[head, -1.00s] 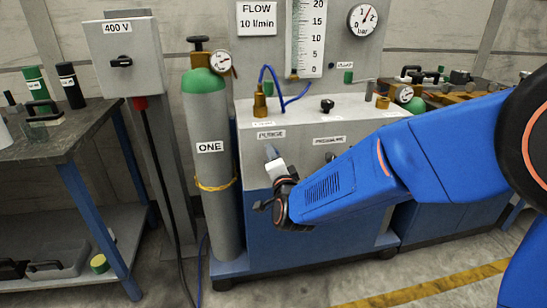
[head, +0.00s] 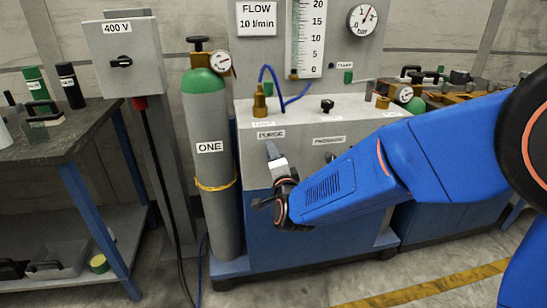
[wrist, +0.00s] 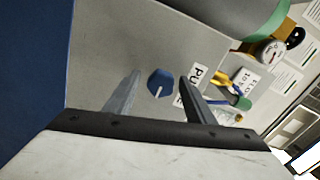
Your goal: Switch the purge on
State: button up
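The purge knob (wrist: 160,83) is blue and faceted, with a white pointer line, and sits on the grey panel face in the wrist view. Beside it is a partly hidden label starting "PU" (wrist: 199,73). In the head view the PURGE label (head: 271,134) is on the cabinet front, just above my gripper (head: 272,151); the knob is hidden there. In the wrist view my gripper (wrist: 154,95) is open, one finger on each side of the knob, with visible gaps to both. I cannot tell how deep the fingertips reach around it.
A green-topped cylinder marked ONE (head: 211,165) stands close left of my gripper. The PRESSURE label (head: 328,140) is to the right, near my arm. Brass fittings with a blue hose (head: 271,80) rise from the cabinet top (head: 310,108).

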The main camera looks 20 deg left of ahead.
jog(key=v, duration=1.7)
jog(key=shift+d, duration=0.2)
jog(key=w+d+n+g+h, duration=0.3)
jog(key=d+n+g, duration=0.25)
jog(key=d, duration=1.75)
jog(key=s+d+f+n+g+h, duration=0.1)
jog(key=s+d+g+h, duration=0.1)
jog(key=s+d, duration=0.7)
jog(key=s+d+f+n+g+h, duration=0.2)
jog(key=s+d, duration=0.7)
jog(key=d, duration=0.5)
jog(key=shift+s+g+h, duration=0.15)
jog(key=shift+g+h, duration=0.4)
jog(key=shift+h, duration=0.55)
